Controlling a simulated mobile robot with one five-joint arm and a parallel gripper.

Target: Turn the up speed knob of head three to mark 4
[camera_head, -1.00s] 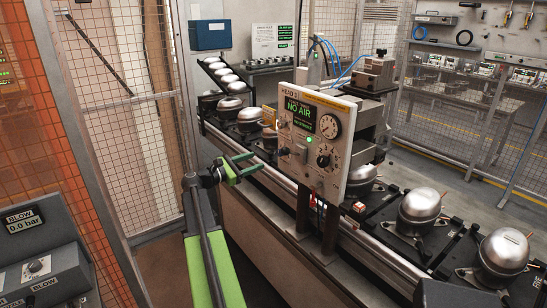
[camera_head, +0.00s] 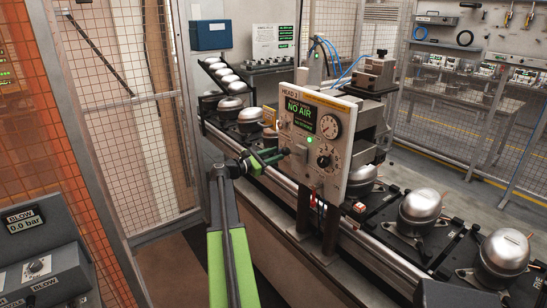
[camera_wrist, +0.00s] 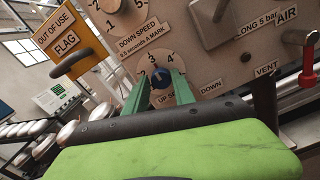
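The head three panel (camera_head: 311,138) is a beige plate reading "HEAD 3" and "NO AIR", upright over the conveyor. The pointer's exact mark is hard to read.
The down speed knob (camera_wrist: 110,5) is just above. An orange "OUT OF USE" flag (camera_wrist: 62,43) hangs left. Silver compressors (camera_head: 420,207) stand on the conveyor.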

